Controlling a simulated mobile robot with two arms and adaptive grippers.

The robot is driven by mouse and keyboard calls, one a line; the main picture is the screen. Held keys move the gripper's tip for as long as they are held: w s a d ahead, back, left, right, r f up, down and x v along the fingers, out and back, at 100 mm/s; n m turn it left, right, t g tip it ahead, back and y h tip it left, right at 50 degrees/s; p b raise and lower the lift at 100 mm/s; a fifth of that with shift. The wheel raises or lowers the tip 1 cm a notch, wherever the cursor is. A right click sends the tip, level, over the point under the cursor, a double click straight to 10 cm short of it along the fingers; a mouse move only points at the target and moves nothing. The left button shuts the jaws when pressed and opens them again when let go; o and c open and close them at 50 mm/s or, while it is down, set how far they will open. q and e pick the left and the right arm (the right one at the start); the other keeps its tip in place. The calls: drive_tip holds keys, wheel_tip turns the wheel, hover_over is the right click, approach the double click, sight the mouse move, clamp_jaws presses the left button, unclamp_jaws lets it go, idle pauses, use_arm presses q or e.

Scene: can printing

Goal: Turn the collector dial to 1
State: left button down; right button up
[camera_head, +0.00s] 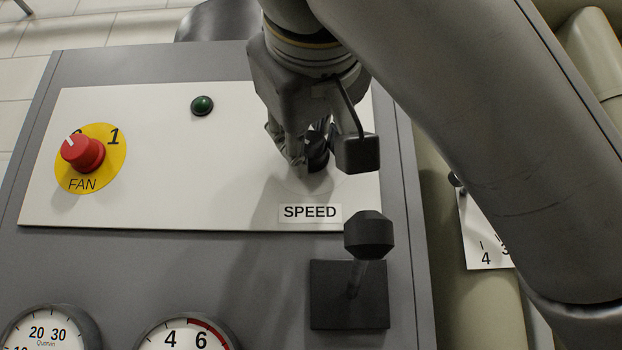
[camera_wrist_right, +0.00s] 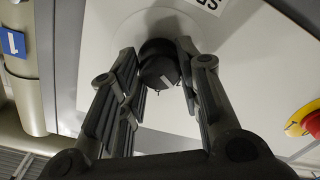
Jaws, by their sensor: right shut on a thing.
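My right gripper (camera_head: 322,153) reaches down over the white panel and is shut on a black knob (camera_head: 317,150) just above the SPEED label. In the right wrist view the black knob (camera_wrist_right: 160,68) sits between the two fingers of my right gripper (camera_wrist_right: 163,80), and a white pointer line shows on its face. The fingers hide much of the knob's surroundings, and no number beside it can be read. No label reading "collector" is visible. My left gripper is not in view.
A red FAN knob (camera_head: 83,152) on a yellow disc is at the panel's left. A green button (camera_head: 202,105) is near the top. A black lever (camera_head: 369,235) stands below the SPEED label (camera_head: 310,212). Gauges (camera_head: 186,335) line the bottom. A numbered white plate (camera_head: 484,235) is at right.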

drive_tip(key=o, duration=1.1)
drive_tip(key=shift+c, duration=0.2)
drive_tip(key=s, duration=1.2)
drive_tip(key=shift+r, duration=0.15)
